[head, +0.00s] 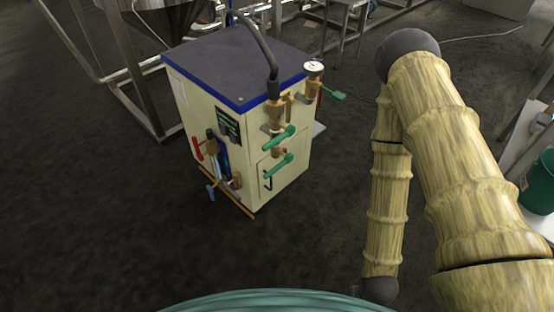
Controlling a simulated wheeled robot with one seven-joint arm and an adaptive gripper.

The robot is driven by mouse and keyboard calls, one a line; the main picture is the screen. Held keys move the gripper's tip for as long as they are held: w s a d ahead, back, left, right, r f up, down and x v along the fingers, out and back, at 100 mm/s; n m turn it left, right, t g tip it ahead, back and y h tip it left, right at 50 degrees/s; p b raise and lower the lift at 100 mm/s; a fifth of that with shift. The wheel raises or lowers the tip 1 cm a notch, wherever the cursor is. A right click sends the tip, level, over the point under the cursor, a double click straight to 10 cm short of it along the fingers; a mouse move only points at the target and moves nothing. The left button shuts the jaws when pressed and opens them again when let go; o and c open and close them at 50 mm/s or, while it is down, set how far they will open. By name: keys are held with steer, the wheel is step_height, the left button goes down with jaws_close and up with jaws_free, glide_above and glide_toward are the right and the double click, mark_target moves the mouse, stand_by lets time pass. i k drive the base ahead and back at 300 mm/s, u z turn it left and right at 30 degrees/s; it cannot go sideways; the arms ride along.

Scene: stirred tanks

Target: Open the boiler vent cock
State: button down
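The boiler (245,120) is a cream cabinet with a dark top edged in blue, standing on the dark floor left of centre. Two green-handled brass cocks, an upper one (278,137) and a lower one (278,165), sit on its front right face. A third green handle (333,95) sticks out to the right below a round gauge (314,68). A red handle (197,148) and a blue handle (211,192) are on the left face. I cannot tell which is the vent cock. My gripper is not in view; my arm bends down to the boiler's right, apart from it.
A black hose (258,42) rises from the brass fitting on the boiler. A steel tank frame (135,75) stands behind left. A green bucket (540,185) and a white bench edge (530,135) are at far right. The floor in front and left is clear.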

mark_target(276, 168)
steer(key=u, duration=1)
steer(key=k, duration=0.75)
steer(key=z, duration=0.7)
